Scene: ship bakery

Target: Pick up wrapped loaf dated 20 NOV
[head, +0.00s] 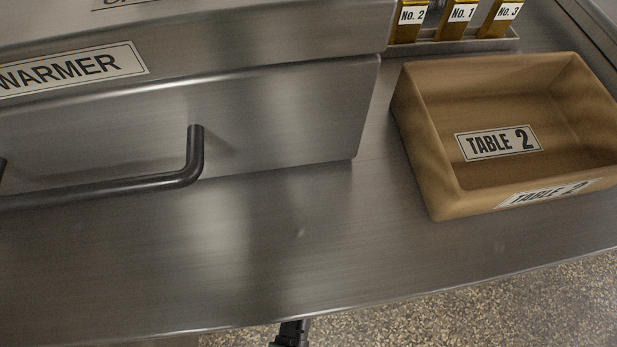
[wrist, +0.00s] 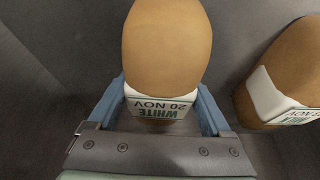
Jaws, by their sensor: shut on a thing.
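In the wrist view, a brown loaf (wrist: 166,45) with a white paper band reading "WHITE 20 NOV" (wrist: 158,105) sits between the jaws of my gripper (wrist: 163,103). The blue fingers are shut on its two sides at the band.
A second banded loaf (wrist: 285,80) lies to the right in the wrist view, its date unreadable. Grey metal walls surround both. In the head view, a warmer (head: 190,125) with a dark handle (head: 150,185) stands left. A tan "TABLE 2" box (head: 425,170) and gold numbered items (head: 458,20) are right.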

